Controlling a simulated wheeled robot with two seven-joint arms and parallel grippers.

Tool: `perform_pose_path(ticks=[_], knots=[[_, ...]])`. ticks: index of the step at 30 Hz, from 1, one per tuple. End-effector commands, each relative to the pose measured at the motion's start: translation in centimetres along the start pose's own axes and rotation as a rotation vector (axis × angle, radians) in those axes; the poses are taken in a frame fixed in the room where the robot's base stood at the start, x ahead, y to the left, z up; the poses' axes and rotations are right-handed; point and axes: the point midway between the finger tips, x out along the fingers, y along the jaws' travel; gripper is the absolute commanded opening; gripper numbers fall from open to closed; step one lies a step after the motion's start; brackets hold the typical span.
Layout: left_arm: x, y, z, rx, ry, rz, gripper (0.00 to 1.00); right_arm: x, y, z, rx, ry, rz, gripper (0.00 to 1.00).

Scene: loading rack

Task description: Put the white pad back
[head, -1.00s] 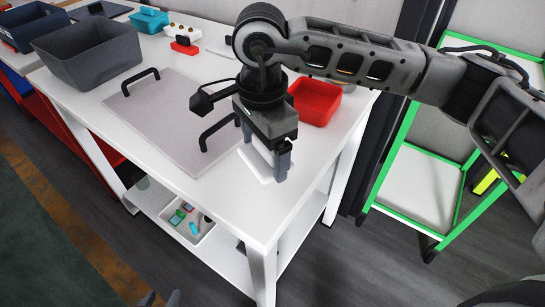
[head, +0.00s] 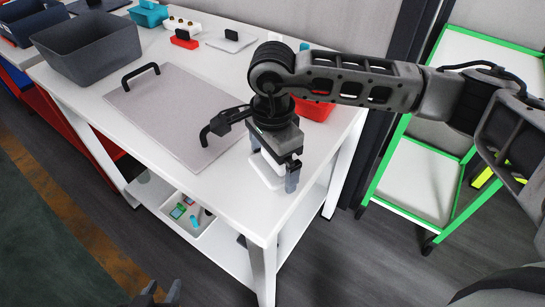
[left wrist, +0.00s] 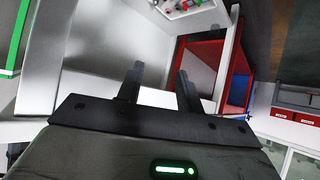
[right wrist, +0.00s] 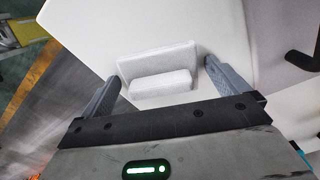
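The white pad (head: 267,173), a pale block with a raised bar, is at the near right corner of the white table. My right gripper (head: 275,164) points down over it. In the right wrist view the pad (right wrist: 158,72) lies between the two widely spaced fingers (right wrist: 163,72), whose tips appear to be against its ends. Whether it touches the tabletop is unclear. My left gripper (head: 158,293) shows only at the bottom edge of the head view. In the left wrist view its fingers (left wrist: 159,66) are apart with nothing between them.
A grey board (head: 170,115) with black handles lies left of the pad. A dark grey bin (head: 90,50) and a red bin (head: 318,111) stand on the table. Black-handled red (head: 185,42) and pale (head: 232,42) pieces sit at the back. A green-framed cart (head: 420,185) stands right.

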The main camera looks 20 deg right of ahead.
Motion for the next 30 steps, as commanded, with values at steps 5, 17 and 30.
perform_pose_path(ticks=[5,17,30], knots=[[-0.1,0.0,-0.2,-0.001,0.002,0.000,0.36,-0.1,0.0,0.0,0.000,0.000,0.000,1.00],[0.2,-0.1,0.2,0.005,0.002,0.000,0.36,-4.9,-0.1,0.0,-0.001,0.001,-0.007,1.00],[0.2,0.0,0.2,0.005,0.011,0.008,0.36,-12.0,0.0,0.0,-0.001,0.000,-0.002,1.00]])
